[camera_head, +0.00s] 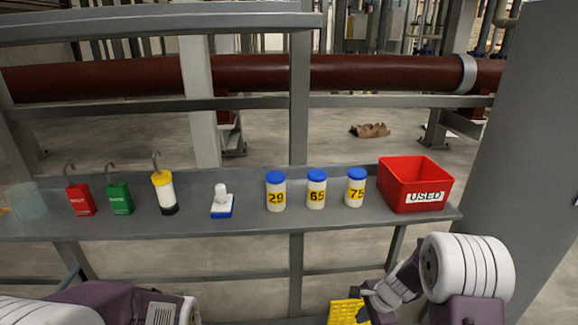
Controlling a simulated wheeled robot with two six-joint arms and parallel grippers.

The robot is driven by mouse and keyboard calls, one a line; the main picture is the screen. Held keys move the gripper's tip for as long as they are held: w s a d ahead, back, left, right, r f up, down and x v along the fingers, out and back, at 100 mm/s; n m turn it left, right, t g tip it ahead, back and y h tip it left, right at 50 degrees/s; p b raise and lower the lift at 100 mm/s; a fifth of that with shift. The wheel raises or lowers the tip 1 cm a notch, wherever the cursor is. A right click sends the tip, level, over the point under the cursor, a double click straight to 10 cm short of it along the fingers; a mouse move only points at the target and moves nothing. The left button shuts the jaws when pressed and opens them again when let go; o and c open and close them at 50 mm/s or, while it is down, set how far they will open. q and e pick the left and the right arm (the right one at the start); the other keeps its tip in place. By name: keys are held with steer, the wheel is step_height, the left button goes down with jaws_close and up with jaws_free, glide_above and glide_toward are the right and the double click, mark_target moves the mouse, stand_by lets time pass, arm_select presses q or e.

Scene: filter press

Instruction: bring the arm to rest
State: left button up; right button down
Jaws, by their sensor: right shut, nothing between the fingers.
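My right gripper (370,296) is at the bottom right, below and in front of the shelf's front edge. It is shut and empty, apart from everything on the shelf. Part of my left arm shows at the bottom left, but its gripper is not in view.
A yellow piece (345,312) is below. A grey panel (530,130) stands right.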

steer(key=s+a+r+n+g+h, duration=0.1)
steer(key=s+r+n, duration=0.3)
steer(key=s+n, duration=0.45)
steer(key=s+a+r+n+g+h, duration=0.1)
steer(key=s+a+r+n, duration=0.15)
steer(key=s+n, duration=0.6)
step_height(320, 180, up, 14)
steer(key=m+p, duration=0.1)
steer(key=p, duration=1.2)
steer(key=shift+d+p, duration=0.3)
steer(key=shift+p, duration=0.1)
steer(key=shift+s+d+r, duration=0.1)
